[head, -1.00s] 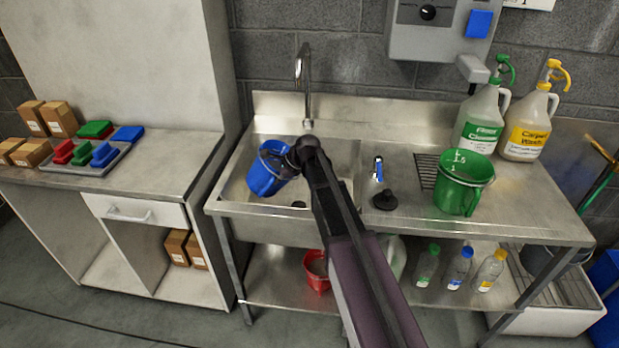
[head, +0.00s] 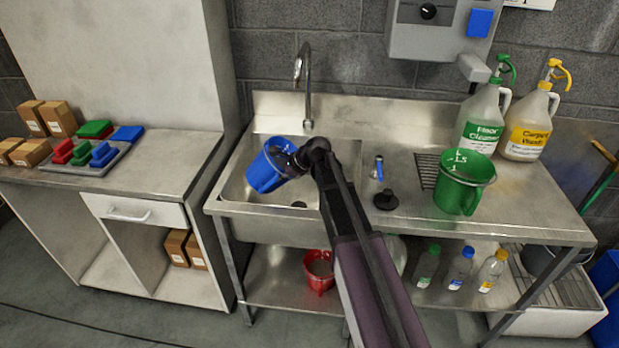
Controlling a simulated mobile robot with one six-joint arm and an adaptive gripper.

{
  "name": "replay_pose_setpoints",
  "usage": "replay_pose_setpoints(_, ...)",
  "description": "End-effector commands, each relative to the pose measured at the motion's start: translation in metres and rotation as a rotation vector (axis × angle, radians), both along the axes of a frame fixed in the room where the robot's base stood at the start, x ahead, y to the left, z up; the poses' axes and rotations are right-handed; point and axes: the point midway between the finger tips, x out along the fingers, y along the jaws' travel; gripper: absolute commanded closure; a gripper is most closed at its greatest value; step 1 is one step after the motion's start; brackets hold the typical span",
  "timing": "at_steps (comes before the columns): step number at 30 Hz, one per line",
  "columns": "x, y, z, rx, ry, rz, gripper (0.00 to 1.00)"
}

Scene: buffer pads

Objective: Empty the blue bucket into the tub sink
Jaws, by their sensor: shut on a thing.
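The blue bucket (head: 264,172) is over the left part of the tub sink (head: 235,190), tilted with its open end toward the upper right. My gripper (head: 291,163) is shut on the bucket at its right side; the fingers are small and partly hidden by the wrist. The inside of the bucket is mostly hidden, and I cannot tell whether anything is in it. The sink's dark drain (head: 299,204) shows below and to the right of the bucket. No liquid stream is visible.
A faucet (head: 305,75) rises behind the sink. A green bucket (head: 464,182), a black plunger-like stopper (head: 385,199) and two large jugs (head: 483,115) stand on the counter to the right. A red bucket (head: 319,270) sits on the lower shelf.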

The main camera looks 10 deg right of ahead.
Motion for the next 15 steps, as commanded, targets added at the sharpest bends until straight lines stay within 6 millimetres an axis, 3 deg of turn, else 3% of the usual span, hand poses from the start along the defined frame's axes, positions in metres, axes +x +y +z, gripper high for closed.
replay_pose_setpoints(15, -0.0009, -0.0032, 0.0051, 0.068, -0.026, 0.000, 1.00)
